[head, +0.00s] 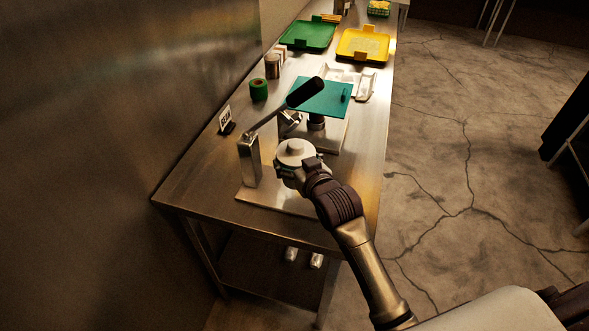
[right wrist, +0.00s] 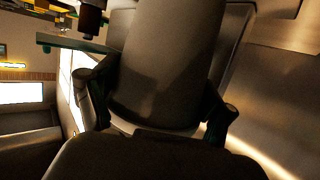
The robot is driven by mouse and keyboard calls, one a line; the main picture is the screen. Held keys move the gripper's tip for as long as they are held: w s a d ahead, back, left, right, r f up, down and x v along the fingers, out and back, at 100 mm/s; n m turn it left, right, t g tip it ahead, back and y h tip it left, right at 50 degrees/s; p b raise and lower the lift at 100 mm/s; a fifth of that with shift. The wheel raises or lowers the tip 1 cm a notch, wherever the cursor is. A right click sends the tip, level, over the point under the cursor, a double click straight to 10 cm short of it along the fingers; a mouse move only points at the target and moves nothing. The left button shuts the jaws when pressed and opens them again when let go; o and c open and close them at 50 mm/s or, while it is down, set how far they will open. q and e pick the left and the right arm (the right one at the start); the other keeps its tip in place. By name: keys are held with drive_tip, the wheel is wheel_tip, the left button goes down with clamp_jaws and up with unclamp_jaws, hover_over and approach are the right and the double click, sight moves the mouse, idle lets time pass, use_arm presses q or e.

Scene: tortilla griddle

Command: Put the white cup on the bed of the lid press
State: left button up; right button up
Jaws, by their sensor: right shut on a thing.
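The white cup (head: 294,148) shows in the head view at the near part of the table. It is pale and round with a raised knob-like middle on top. My right gripper (head: 298,172) is shut on it from the near side. In the right wrist view the cup (right wrist: 165,65) fills the space between the two dark fingers (right wrist: 160,118). The lid press has a metal post (head: 249,162) left of the cup and a lever with a black handle (head: 305,92) behind it. The cup appears over its pale base plate (head: 262,198); whether it touches is hidden. My left gripper is not in view.
A teal panel (head: 322,97) stands just behind the cup. A green roll (head: 259,90), brown jar (head: 272,66) and small sign (head: 226,118) line the wall side. Green (head: 306,36) and yellow (head: 362,46) trays sit farther back. The table's near left corner is clear.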

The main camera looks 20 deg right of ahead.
drive_tip(key=shift+w+a+f, duration=0.1)
drive_tip(key=shift+f, duration=0.15)
wheel_tip(320, 180, down, 3)
drive_tip(key=shift+f+p, duration=0.15)
drive_tip(key=shift+p, duration=0.3)
drive_tip(key=shift+f, duration=0.15)
drive_tip(key=shift+f, duration=0.2)
drive_tip(key=o, duration=1.3)
drive_tip(key=shift+c, duration=0.2)
